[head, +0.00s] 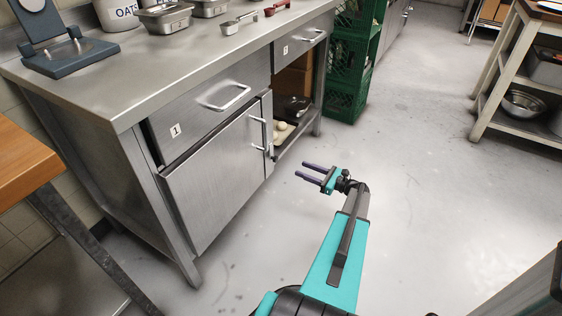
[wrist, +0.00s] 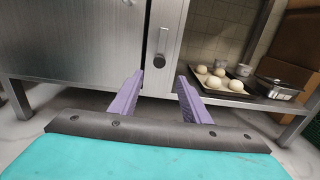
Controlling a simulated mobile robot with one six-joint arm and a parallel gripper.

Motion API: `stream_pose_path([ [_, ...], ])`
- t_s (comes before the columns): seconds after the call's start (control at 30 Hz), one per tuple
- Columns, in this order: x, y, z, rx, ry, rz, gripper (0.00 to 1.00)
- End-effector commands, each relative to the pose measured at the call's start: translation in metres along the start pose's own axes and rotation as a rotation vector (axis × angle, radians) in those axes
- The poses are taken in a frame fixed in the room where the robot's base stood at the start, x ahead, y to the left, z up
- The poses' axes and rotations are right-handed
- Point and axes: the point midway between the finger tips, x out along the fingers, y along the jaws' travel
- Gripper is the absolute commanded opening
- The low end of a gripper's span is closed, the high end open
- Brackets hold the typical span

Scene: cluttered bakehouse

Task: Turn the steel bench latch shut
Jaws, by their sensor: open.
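The steel bench latch (wrist: 160,60) shows in the wrist view as a round dark knob with a short upright bar above it. It sits on the narrow steel front at the edge of the cupboard door (wrist: 75,40). In the head view small steel fittings (head: 268,150) show at the right edge of that door (head: 215,175); which part is the latch is hard to tell there. My gripper (head: 303,171) is open and empty, its purple fingers pointing at the bench. In the wrist view the latch is beyond and between the fingertips (wrist: 158,80), apart from them.
An open bay right of the door holds a tray (wrist: 240,92) of dough balls and a steel container (wrist: 278,87). Drawers with bar handles (head: 225,98) are above. Green crates (head: 347,95) stand beyond the bench. A wooden table (head: 25,160) is at the left. The floor (head: 425,150) at right is clear.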

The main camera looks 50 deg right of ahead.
Motion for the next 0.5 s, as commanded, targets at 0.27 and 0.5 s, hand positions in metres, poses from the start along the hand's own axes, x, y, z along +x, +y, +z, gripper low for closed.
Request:
stream_pose_path([
  [0.27, 0.039, 0.001, -0.002, -0.001, 0.0, 0.003, 0.43],
  [0.5, 0.074, 0.002, -0.002, 0.0, 0.0, 0.004, 0.43],
])
